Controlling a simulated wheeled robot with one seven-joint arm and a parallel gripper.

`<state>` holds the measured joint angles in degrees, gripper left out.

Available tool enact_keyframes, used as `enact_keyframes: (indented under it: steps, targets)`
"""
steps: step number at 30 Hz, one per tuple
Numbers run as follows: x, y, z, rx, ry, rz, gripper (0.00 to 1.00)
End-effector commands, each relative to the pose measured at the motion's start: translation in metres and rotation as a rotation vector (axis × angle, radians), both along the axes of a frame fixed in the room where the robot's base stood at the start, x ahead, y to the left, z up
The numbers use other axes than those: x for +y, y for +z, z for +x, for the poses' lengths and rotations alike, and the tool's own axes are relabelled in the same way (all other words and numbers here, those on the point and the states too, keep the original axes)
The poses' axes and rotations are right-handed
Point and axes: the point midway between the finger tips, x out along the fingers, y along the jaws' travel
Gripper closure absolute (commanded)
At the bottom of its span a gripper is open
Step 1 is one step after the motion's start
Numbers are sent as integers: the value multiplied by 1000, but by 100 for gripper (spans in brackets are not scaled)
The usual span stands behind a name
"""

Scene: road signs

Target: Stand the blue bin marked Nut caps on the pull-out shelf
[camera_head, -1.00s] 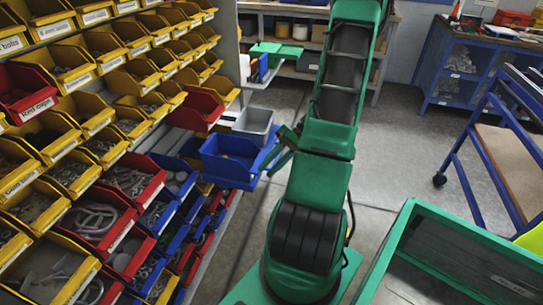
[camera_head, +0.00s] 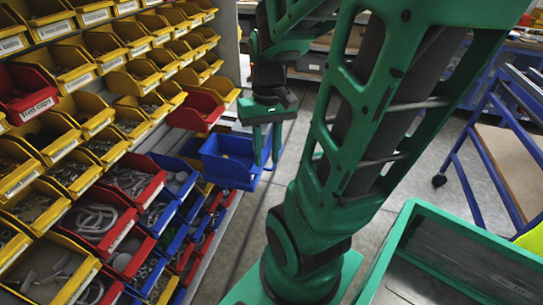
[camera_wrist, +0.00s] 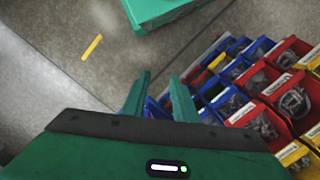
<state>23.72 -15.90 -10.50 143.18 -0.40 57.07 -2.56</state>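A blue bin (camera_head: 228,160) sticks out from the right side of the bin rack in the head view. Its label does not show, so I cannot tell if it is the one marked Nut caps. My gripper (camera_head: 267,160) points down at the bin's right end. In the wrist view my gripper (camera_wrist: 160,75) is also open, with floor and the edge of blue bins beyond the fingertips. I cannot clearly make out the pull-out shelf; what lies under the blue bin is hidden.
Yellow, red and blue bins (camera_head: 72,178) fill the rack at left. A red bin (camera_head: 195,113) juts out above the blue one. A green-rimmed tray (camera_head: 455,245) is at front right, a blue-framed cart (camera_head: 470,150) behind it.

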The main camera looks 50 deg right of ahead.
Motion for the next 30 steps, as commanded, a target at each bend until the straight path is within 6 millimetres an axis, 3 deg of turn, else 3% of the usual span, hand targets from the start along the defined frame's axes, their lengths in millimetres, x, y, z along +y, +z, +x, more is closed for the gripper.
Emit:
enact_keyframes:
  steps: [6, 12, 27, 30]
  targets:
    - [17, 20, -30, -34, -7, -63, 74]
    - [20, 24, -42, -44, -16, -79, 74]
    - [20, 24, -43, -44, -17, -79, 74]
    - [20, 18, -30, -28, -17, -79, 74]
